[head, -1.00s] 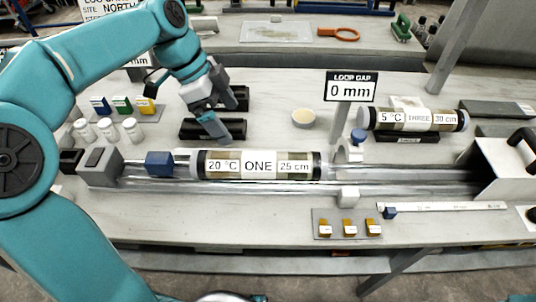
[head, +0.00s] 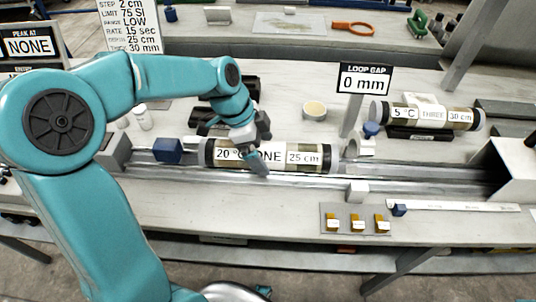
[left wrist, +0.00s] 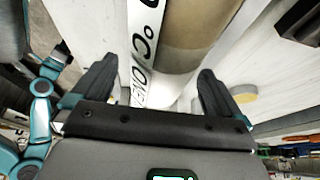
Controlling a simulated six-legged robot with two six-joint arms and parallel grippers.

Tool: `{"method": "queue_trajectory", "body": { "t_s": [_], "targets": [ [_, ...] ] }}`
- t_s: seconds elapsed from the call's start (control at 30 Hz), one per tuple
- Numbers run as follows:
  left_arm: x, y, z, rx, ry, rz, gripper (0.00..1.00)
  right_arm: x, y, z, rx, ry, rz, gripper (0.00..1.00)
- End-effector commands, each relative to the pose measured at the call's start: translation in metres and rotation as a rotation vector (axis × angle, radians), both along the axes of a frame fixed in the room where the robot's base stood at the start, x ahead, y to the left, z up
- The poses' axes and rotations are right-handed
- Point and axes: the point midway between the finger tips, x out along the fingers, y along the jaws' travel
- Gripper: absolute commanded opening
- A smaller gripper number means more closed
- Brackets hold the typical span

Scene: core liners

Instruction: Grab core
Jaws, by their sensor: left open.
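The core labelled ONE, 20 °C and 25 cm (head: 305,157), is a clear tube with dark end caps lying level in the rail trough at mid bench. My left gripper (head: 256,150) is over its middle, open, and covers part of the label. In the left wrist view the core (left wrist: 185,40) runs between the two spread black fingers (left wrist: 155,90); I cannot tell whether they touch it. A second core labelled THREE, 5 °C and 30 cm (head: 425,114), rests on a dark cradle at the right rear. My right gripper is not in view.
A blue block (head: 168,151) sits at the core's left. The LOOP GAP 0 mm sign (head: 364,80) stands behind the trough. Sample tabs (head: 357,224) and a ruler (head: 450,206) lie in front. A round tan dish (head: 314,110) stands behind.

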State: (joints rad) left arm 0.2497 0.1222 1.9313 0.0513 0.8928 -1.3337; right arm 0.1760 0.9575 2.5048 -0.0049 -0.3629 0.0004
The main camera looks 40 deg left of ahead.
Motion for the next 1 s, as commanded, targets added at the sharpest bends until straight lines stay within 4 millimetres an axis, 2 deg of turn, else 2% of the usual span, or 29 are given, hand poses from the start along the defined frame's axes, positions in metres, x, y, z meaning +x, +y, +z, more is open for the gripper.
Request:
{"method": "queue_trajectory", "body": {
  "t_s": [0.03, 0.13, 0.37, 0.47, 0.6, 0.67, 0.7, 1.0],
  "targets": [
    [0.0017, -0.0031, -0.0082, -0.001, 0.004, -0.002, 1.0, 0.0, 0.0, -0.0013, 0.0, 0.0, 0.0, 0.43],
    [0.0045, -0.0055, -0.0152, 0.0, 0.001, 0.0, 1.0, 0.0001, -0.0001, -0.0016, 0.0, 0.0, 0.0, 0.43],
    [0.0052, -0.0057, -0.0162, 0.0, 0.0, 0.0, 1.0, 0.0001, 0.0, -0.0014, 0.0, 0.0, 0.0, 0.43],
    [0.0051, -0.0057, -0.0161, 0.0, 0.0, 0.0, 0.71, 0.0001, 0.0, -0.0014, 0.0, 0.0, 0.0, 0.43],
    [0.005, -0.0057, -0.0162, 0.0, 0.0, 0.0, 0.25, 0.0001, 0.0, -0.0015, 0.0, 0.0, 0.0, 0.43],
    [0.0049, -0.0057, -0.0163, 0.0, 0.0, 0.0, 0.06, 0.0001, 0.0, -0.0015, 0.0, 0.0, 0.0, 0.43],
    [0.0049, -0.0057, -0.0163, 0.0, 0.001, 0.0, 0.0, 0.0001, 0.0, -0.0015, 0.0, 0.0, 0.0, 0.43],
    [0.0061, -0.0055, -0.0124, 0.0, -0.006, 0.001, 0.0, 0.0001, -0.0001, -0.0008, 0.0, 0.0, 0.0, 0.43]
  ]
}}
